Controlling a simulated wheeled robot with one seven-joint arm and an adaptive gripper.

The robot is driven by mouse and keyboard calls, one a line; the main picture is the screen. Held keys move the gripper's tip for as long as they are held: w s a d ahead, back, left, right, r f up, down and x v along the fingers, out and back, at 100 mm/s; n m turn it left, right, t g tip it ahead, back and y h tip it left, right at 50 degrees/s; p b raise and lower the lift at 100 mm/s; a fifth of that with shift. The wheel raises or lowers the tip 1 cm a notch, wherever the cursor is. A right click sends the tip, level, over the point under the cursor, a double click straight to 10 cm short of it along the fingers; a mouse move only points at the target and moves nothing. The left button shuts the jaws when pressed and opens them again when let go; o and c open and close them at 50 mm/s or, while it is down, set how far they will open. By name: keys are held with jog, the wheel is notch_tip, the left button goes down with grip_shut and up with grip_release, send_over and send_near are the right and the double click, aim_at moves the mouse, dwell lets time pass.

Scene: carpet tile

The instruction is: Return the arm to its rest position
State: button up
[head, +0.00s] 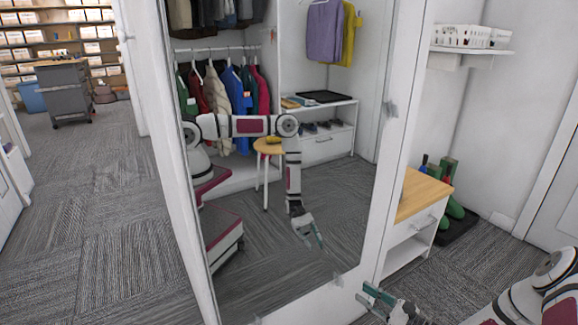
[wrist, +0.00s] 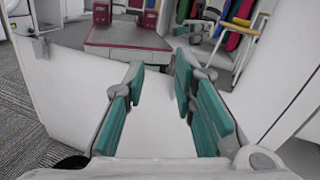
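My gripper (head: 368,294) is at the lower right of the head view, with my white and maroon arm reaching in from the right edge. Its teal fingers point left, close to the lower part of a white-framed panel (head: 388,180). In the wrist view, the two fingers of my gripper (wrist: 160,72) stand apart with nothing between them. The arm is bent and extended in front of me. A second view of a like arm shows inside the frame, seemingly my reflection in a mirror (head: 345,215).
A white cabinet with a wooden top (head: 425,190) stands right of the frame, near my arm. Green boots (head: 446,170) stand behind it. A wall shelf (head: 470,50) holds white baskets. A grey cart (head: 68,92) stands far left. Carpet at left is clear.

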jog(key=s+a+r+n+g+y, duration=0.1)
jog(key=s+a+r+n+g, duration=0.15)
jog(key=r+n+g, duration=0.4)
jog(key=s+a+r+n+g+y, duration=0.1)
jog(key=a+r+n+g+y, duration=0.2)
jog(key=r, duration=0.7)
jog(key=s+a+r+n+g+h, duration=0.3)
jog(key=s+a+r+n+h, duration=0.15)
jog(key=s+r, duration=0.45)
jog(key=s+a+r+n+g+h, duration=0.3)
jog(key=s+r+n+g+h, duration=0.15)
jog(key=s+r, duration=0.35)
jog(key=s+d+r+n+t+h, duration=0.1)
jog(key=s+d+r+n+h, duration=0.15)
jog(key=s, duration=0.45)
jog(key=s+d+r+n+t+h, duration=0.1)
jog(key=s+d+n+t+h, duration=0.15)
jog(key=s, duration=0.45)
jog(key=s+d+r+n+t+h, duration=0.1)
jog(key=s+d+r+h, duration=0.15)
jog(key=s, duration=0.45)
notch_tip(320, 180, up, 31)
jog(key=t+p, duration=0.3)
jog(key=p, duration=2.6)
jog(key=shift+d+t, duration=0.25)
jog(key=shift+t, duration=0.1)
jog(key=shift+w+f+n, duration=0.1)
jog(key=shift+f+n, duration=0.05)
jog(key=shift+n, duration=0.1)
